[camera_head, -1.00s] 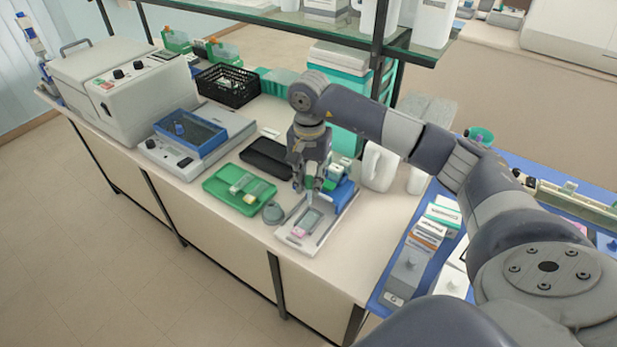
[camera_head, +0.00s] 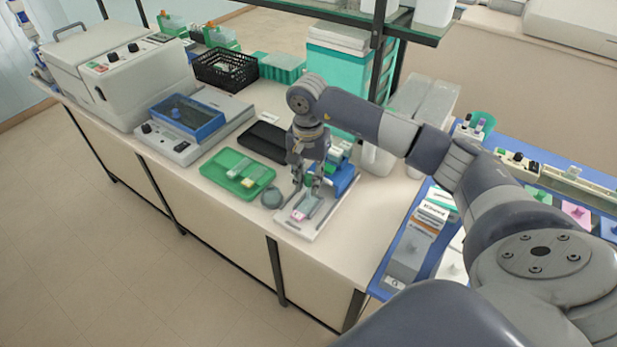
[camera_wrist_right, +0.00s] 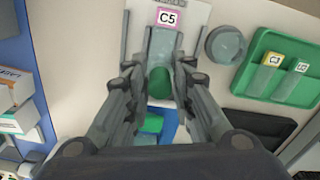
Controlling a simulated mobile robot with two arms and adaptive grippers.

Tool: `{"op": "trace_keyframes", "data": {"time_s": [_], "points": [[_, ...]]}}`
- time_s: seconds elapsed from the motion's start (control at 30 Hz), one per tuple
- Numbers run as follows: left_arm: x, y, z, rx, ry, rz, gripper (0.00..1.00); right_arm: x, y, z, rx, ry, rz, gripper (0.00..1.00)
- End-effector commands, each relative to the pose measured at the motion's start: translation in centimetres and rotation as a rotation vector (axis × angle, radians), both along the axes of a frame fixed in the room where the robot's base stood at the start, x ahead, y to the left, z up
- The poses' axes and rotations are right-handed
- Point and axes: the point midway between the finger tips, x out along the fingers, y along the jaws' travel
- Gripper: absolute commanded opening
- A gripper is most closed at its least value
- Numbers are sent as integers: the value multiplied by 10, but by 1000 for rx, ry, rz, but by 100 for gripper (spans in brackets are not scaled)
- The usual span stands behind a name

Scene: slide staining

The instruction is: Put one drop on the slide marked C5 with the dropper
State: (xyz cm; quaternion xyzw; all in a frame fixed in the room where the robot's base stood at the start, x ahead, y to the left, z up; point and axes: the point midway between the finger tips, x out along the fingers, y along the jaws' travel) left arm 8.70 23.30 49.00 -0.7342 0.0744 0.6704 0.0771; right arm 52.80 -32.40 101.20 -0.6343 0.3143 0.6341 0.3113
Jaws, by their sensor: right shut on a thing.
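My right gripper (camera_head: 311,190) is shut on the dropper, whose green bulb (camera_wrist_right: 159,83) shows between the fingers in the right wrist view. The dropper's tip is hidden there. The C5 slide (camera_wrist_right: 162,46) has a pink label and lies just beyond the bulb in that view. In the head view the pink-ended slide (camera_head: 298,215) lies on a white board (camera_head: 318,230), below my gripper. I cannot tell the gap between tip and slide, or whether a drop is on the glass. My left gripper is out of view.
A green tray (camera_head: 211,172) with slides, one marked C3, and a round grey object (camera_head: 271,198) stand left of the board. A black tray (camera_head: 266,136) lies behind. A blue holder (camera_head: 346,180) is close to the gripper.

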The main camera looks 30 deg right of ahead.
Motion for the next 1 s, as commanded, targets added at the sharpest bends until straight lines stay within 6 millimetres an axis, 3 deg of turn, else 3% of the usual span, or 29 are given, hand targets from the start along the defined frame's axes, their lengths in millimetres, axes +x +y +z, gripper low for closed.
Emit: {"op": "trace_keyframes", "data": {"time_s": [1.0], "points": [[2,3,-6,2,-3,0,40,0,0,-6,0,0,0,12]]}}
